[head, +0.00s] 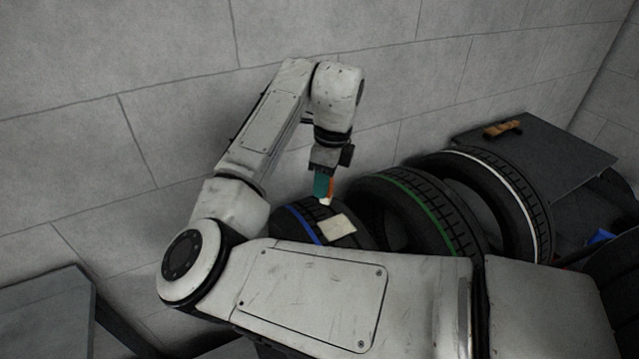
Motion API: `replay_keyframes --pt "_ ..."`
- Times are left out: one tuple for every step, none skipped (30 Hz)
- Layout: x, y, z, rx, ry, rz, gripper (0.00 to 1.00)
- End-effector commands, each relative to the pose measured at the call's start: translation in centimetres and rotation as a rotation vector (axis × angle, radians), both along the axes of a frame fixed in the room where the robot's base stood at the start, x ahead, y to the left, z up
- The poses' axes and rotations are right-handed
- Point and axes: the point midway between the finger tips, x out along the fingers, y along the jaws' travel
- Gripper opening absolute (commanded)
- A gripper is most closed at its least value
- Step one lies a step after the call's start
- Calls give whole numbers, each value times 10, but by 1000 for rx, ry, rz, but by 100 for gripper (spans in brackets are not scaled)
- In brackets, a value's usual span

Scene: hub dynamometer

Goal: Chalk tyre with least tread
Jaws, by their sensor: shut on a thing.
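Three tyres stand in a row in the head view. One has a blue stripe (298,222) and a pale rectangular patch (337,227) on its tread. The middle one has a green stripe (425,205), and the far right one a white stripe (505,190). My gripper (324,188) points down over the blue-striped tyre. It is shut on a small chalk (326,201) with a pale tip, which is close to the tread beside the patch. I cannot tell if the tip touches. My arm hides the lower part of the tyres, and tread depth is hard to judge.
A dark table (570,160) behind the tyres at right holds an orange-brown tool (502,128). A blue item (601,236) and more dark tyres (615,265) lie at the right edge. A grey surface (45,310) is at lower left. A block wall stands behind.

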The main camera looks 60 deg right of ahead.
Motion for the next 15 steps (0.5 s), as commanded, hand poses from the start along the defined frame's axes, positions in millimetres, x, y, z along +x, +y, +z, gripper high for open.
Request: replay_keyframes --pt "0 -2 5 -1 -1 0 3" --pt "0 -3 8 -2 -2 1 3" --pt "0 -3 11 -2 -2 3 3" --pt "0 -4 14 -2 -2 3 3" --pt "0 -4 16 -1 -2 4 3" --pt "0 -5 19 0 -1 4 3" --pt "0 -5 21 0 -1 4 3" --pt "0 -6 23 -1 -1 4 3" --pt "0 -6 24 -1 -1 4 3" --pt "0 -6 25 -1 0 4 3" --pt "0 -6 25 -1 0 4 3" --pt "0 -6 25 -1 0 5 3" --pt "0 -6 25 -1 0 5 3" --pt "0 -6 25 -1 0 5 3" --pt "0 -6 25 -1 0 5 3"
